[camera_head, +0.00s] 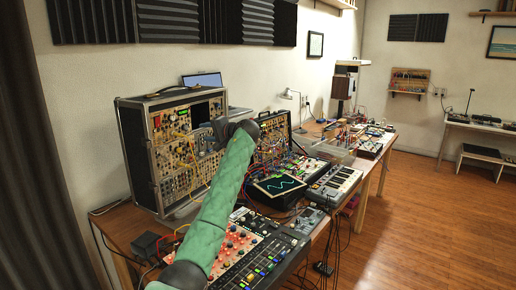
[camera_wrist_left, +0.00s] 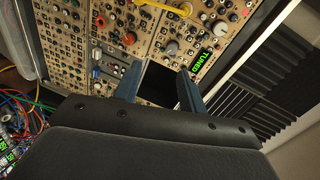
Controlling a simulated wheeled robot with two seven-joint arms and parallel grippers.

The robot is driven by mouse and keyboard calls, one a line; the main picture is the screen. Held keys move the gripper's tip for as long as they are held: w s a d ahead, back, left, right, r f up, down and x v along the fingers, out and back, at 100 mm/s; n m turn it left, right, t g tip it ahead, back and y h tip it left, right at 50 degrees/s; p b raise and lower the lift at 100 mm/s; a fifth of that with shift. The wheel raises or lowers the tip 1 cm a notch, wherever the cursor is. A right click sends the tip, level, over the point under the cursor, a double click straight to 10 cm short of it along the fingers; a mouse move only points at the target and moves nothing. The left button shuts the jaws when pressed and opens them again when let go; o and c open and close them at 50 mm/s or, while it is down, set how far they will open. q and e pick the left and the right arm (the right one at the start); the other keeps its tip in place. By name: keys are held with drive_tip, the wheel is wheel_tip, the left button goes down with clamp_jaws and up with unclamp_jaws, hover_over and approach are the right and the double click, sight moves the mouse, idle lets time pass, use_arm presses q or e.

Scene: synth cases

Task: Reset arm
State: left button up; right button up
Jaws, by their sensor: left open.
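My left arm, in a green sleeve, reaches up across the desk in the head view. My left gripper (camera_head: 218,130) is in front of the upper right part of the large modular synth case (camera_head: 135,150), partly hidden by its own wrist. In the left wrist view, the two bluish fingers of the left gripper (camera_wrist_left: 160,78) stand apart. A dark rectangular panel (camera_wrist_left: 158,84) shows between them, with the synth's knobs and jacks behind. I cannot tell whether the fingers touch the case. My right gripper is not in view.
A second synth case (camera_head: 272,138), an oscilloscope-like screen (camera_head: 279,186), a keyboard (camera_head: 336,184) and a mixer (camera_head: 255,262) crowd the desk. Patch cables hang around the cases. The wooden floor (camera_head: 420,220) at right is open.

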use_arm(q)
drive_tip(key=s+d+r+n+t+h, duration=0.3)
drive_tip(key=s+d+r+h, duration=0.15)
drive_tip(key=s+h, duration=0.35)
drive_tip(key=s+d+f+g+h, duration=0.25)
drive_tip(key=s+f+h, duration=0.35)
drive_tip(key=s+f, duration=2.35)
drive_tip(key=s+a+f+g, duration=0.1)
drive_tip(key=s+f+g, duration=0.3)
drive_tip(key=s+f, duration=1.2)
drive_tip(key=s+a+f+g, duration=0.2)
drive_tip(key=s+f+g, duration=0.2)
drive_tip(key=s+f, duration=1.2)
drive_tip(key=s, duration=0.6)
drive_tip(key=shift+s, duration=0.2)
drive_tip(key=shift+f, duration=0.1)
